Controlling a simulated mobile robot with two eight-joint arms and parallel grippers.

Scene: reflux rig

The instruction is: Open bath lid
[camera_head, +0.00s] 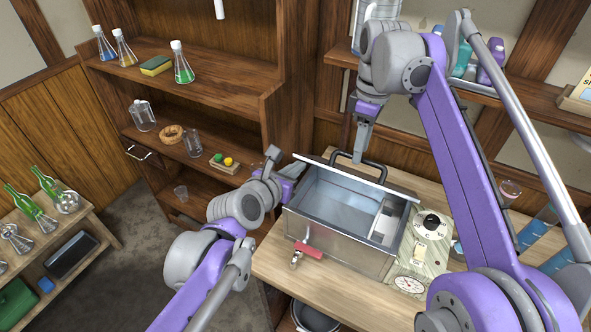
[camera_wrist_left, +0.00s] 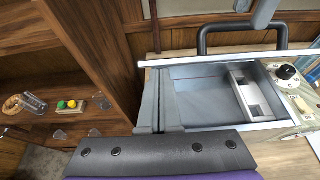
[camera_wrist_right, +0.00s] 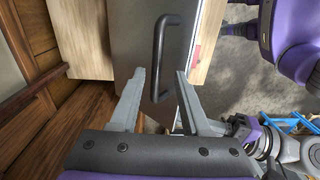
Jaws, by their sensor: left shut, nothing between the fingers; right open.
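The metal bath (camera_head: 335,240) stands on the wooden bench with its inside exposed. Its lid (camera_head: 325,168) is raised, seen nearly edge-on along the back rim, and also shows in the right wrist view (camera_wrist_right: 130,35). The lid's black handle (camera_head: 375,166) is on the far face. My right gripper (camera_head: 359,155) is open behind the lid. In the right wrist view its fingers (camera_wrist_right: 160,78) lie either side of the handle (camera_wrist_right: 160,55), not closed on it. My left gripper (camera_head: 272,156) is shut and empty beside the bath's back left corner; it also shows in the left wrist view (camera_wrist_left: 157,85).
A control panel with a black knob (camera_head: 431,221) and dial adjoins the bath's right side. A red-handled tap (camera_head: 308,250) projects from its front. A wooden shelf unit (camera_head: 265,100) with glassware stands at left. A shelf with bottles is behind my right arm. The bench front is clear.

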